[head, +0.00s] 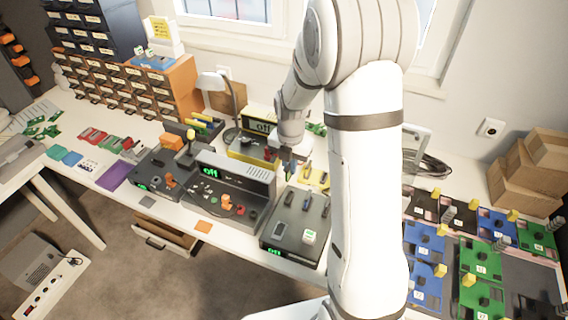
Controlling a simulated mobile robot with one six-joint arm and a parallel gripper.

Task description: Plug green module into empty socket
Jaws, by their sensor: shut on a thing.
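My gripper (289,161) is at the end of my white arm, pointing down near the back edge of a dark grey socket box (268,243). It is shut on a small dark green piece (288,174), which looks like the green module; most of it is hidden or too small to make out. The piece appears upright, and I cannot tell whether it touches the box. The box top has several dark slots and fittings, a pale block with a green mark (309,237) and a lit green display on its front (274,252). I cannot tell which socket is empty.
A grey console (235,172) with a green display stands left of the box, and another dark device (150,180) farther left. A desk lamp (215,83) and yellow units stand behind. Green and blue boards (480,258) and cartons (535,165) lie right of my arm.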

